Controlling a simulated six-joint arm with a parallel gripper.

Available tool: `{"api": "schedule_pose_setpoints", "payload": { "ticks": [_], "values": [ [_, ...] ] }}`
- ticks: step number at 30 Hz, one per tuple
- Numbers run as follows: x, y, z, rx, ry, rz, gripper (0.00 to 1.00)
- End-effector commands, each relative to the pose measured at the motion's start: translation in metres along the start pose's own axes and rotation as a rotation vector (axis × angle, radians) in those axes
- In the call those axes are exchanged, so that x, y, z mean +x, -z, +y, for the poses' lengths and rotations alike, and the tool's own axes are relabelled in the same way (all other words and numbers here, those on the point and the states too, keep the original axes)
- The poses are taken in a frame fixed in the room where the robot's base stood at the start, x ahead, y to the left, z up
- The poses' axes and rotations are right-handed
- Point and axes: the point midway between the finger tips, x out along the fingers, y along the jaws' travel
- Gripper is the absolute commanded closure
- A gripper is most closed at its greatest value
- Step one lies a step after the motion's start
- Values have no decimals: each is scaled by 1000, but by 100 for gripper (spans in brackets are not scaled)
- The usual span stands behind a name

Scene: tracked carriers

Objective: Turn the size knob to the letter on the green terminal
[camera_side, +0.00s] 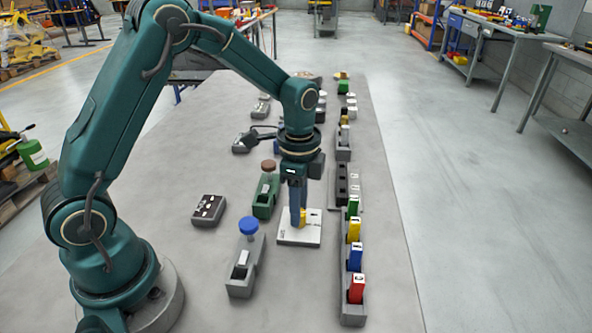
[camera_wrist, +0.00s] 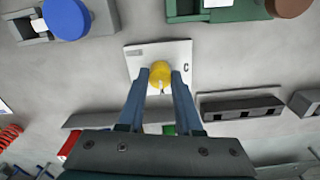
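The yellow knob (camera_side: 303,216) sits on a white plate (camera_side: 290,238). In the wrist view the knob (camera_wrist: 160,70) has a pale mark on its near side, and the plate (camera_wrist: 137,58) shows a letter C at its right edge. My gripper (camera_side: 297,222) points straight down over the plate. In the wrist view its blue fingers (camera_wrist: 161,77) lie on both sides of the knob and appear to touch it. A green unit with a brown round top (camera_side: 265,204) stands left of the plate; its pale label is too small to read.
A grey unit with a blue round top (camera_side: 240,273) stands at the front. A grey rack (camera_side: 350,312) with red, blue, yellow and green blocks runs along the right. A dark box (camera_side: 208,210) lies at the left.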

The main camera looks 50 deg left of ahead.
Motion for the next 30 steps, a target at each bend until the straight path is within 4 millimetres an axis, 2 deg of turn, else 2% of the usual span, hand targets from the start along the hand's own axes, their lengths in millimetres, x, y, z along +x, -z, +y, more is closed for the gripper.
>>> {"api": "schedule_pose_setpoints", "payload": {
  "ticks": [14, 30],
  "values": [
    [-1, 0, 0, -78, 1, 0, 100],
    [-1, 0, 0, -537, 1, 0, 100]
  ]
}}
